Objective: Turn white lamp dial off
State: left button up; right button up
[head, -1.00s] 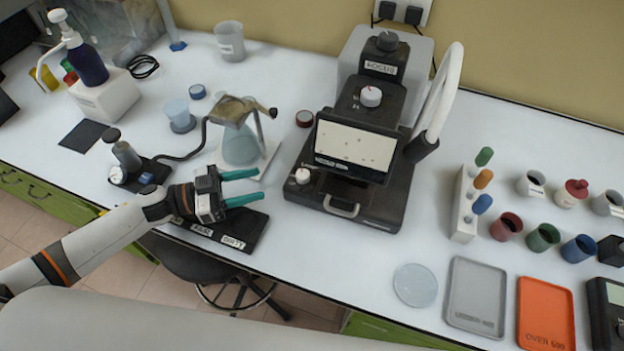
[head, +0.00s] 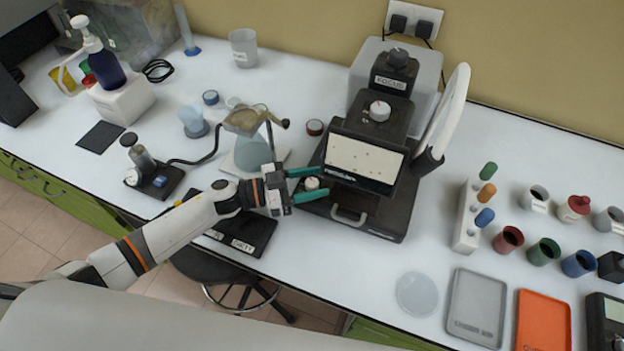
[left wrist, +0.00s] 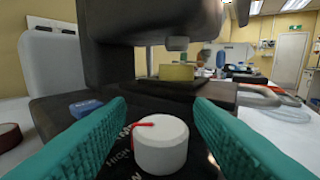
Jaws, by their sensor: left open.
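The white lamp dial (head: 312,184) sits on the front left corner of the black instrument's base (head: 388,218). In the left wrist view the dial (left wrist: 160,144) is a white round knob with a red pointer line toward the upper left, beside printed marks on the base that include "HIGH". My left gripper (head: 308,185) is open, with its teal fingers on either side of the dial. In the left wrist view the fingers (left wrist: 160,130) show gaps on both sides of the dial, and I see no contact. My right gripper is not in view.
A glass flask on a stand (head: 252,152) is close behind my left gripper. A black labelled tray (head: 262,240) lies below my left wrist. A white ring-shaped part (head: 446,112) rises at the instrument's right. Free bench lies between the instrument and the grey tray (head: 477,306).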

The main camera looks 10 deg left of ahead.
pick_arm(q)
jog(key=shift+c, duration=0.5)
jog(key=c, duration=0.9)
jog(key=shift+s+r+n+t+y+p, duration=0.1)
jog(key=shift+r+n+t+y+p, duration=0.1)
jog(key=shift+n+t+y+p, duration=0.75)
jog(key=n+t+y+p, duration=0.1)
jog(key=n+t+p, duration=0.1)
jog(key=t, duration=0.1)
jog(key=shift+d+y, duration=0.1)
jog(key=shift+y, duration=0.15)
jog(key=n+t+y, duration=0.3)
jog(key=shift+f, duration=0.15)
jog(key=n+t+y+b, duration=0.1)
jog(key=n+y, duration=0.1)
jog(key=y, duration=0.1)
jog(key=shift+t+y, duration=0.25)
jog(key=shift+y, duration=0.05)
jog(key=shift+n+t+y+b, duration=0.45)
jog(key=shift+n+y, duration=0.4)
jog(key=shift+y, duration=0.35)
jog(key=o, duration=1)
